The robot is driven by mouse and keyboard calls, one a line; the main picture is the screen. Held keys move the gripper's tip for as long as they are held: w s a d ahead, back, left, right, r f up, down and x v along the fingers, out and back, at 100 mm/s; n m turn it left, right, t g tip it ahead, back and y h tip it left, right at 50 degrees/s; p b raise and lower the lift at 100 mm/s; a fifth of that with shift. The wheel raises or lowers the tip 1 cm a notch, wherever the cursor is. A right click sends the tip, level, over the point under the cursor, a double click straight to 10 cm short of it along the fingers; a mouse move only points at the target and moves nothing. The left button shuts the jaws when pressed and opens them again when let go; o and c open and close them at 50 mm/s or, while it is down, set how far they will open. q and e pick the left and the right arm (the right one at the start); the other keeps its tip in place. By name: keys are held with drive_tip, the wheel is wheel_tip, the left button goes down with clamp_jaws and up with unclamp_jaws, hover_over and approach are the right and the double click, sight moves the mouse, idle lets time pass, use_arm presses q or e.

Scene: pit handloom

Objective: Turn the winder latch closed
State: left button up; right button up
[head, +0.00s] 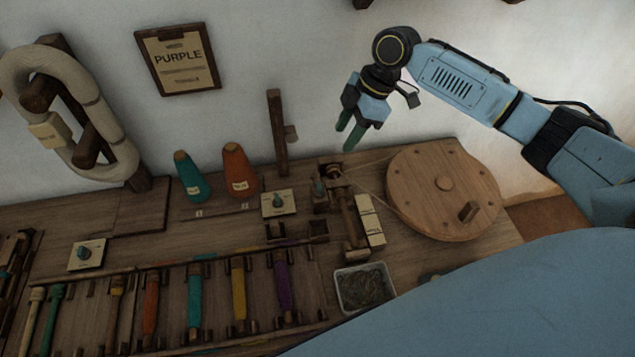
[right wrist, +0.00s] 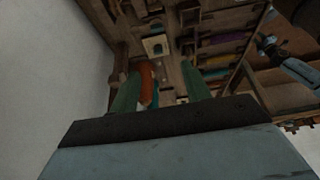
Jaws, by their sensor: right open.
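The winder stands at the right of the bench: a large wooden wheel (head: 430,190) with a peg handle, and a small spindle head (head: 332,175) joined to it by a thin cord. A teal knob (head: 319,187) sits at the spindle head's left side; I cannot tell whether it is the latch or how it is turned. A plate with another teal knob (head: 279,203) lies just left of it. My right gripper (head: 347,140) is open and empty, green fingers pointing down above the spindle head and apart from it. Its fingers also show in the right wrist view (right wrist: 160,92).
Teal (head: 190,176) and orange (head: 239,170) cones and a wooden post (head: 277,132) stand left of the winder. A metal tray (head: 365,288) and a rack of coloured bobbins (head: 194,297) lie nearer. A blue arm, apparently my left, shows in the right wrist view (right wrist: 292,67).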

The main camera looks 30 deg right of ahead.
wheel_tip(320, 180, down, 4)
drive_tip(key=b, duration=0.3)
use_arm(q)
wheel_tip(320, 180, down, 4)
drive_tip(key=w+a, duration=0.2)
drive_tip(key=a, duration=0.1)
use_arm(e)
drive_tip(key=b, duration=0.4)
approach(320, 187)
drive_tip(key=x, duration=0.6)
drive_tip(key=shift+w+a+f, duration=0.1)
drive_tip(key=shift+f, duration=0.25)
use_arm(q)
drive_tip(key=w+d+r+t, duration=0.1)
drive_tip(key=w+r, duration=0.3)
drive_tip(key=w, duration=0.4)
drive_tip(key=shift+w+d+r, duration=0.15)
drive_tip(key=shift+w+d, duration=0.2)
drive_tip(key=shift+w, duration=0.05)
use_arm(e)
drive_tip(key=shift+x, duration=0.9)
drive_tip(key=shift+c, duration=0.5)
